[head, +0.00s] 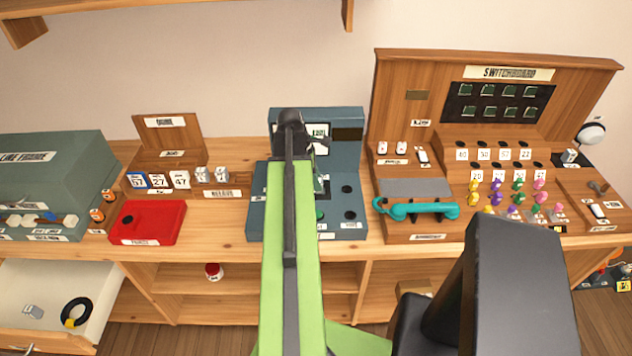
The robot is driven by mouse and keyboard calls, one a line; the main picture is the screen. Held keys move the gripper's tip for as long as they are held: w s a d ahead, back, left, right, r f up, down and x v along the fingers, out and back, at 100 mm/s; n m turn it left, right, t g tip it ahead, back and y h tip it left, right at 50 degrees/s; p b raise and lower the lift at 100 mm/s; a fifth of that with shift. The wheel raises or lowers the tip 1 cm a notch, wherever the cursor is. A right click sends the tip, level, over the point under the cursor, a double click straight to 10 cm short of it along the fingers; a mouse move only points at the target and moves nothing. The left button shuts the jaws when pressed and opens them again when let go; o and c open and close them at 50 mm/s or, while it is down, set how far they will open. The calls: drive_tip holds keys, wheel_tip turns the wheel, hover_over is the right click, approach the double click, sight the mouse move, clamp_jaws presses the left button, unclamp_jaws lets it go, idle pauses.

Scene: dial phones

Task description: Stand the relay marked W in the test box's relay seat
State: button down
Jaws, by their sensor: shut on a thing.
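The blue-grey test box (258,228) stands on the bench at the centre, with a raised back panel and dark round sockets on its deck. My green arm reaches up across it and covers its middle. My gripper (291,122) is the dark end over the box's back part; it is shut, but my arm hides its fingertips and what they hold. The relay seat cannot be made out. Two pale relays (201,174) (221,174) stand in the small wooden rack left of the box; their letters are too small to read. I cannot tell where the W relay is.
The switchboard (400,90) stands close on the right, with a teal handset (420,210) and several coloured pegs. A red tray (146,222) and the grey line-frame box (50,170) are on the left. An open drawer (105,290) juts out at the lower left.

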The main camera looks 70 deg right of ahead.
drive_tip(key=c, duration=1.1)
unclamp_jaws()
drive_tip(key=shift+o, duration=1.4)
drive_tip(key=shift+w, duration=0.1)
drive_tip(key=shift+r+p, duration=3.75)
drive_tip(key=shift+p, duration=0.05)
wheel_tip(320, 180, up, 4)
drive_tip(key=p, duration=0.4)
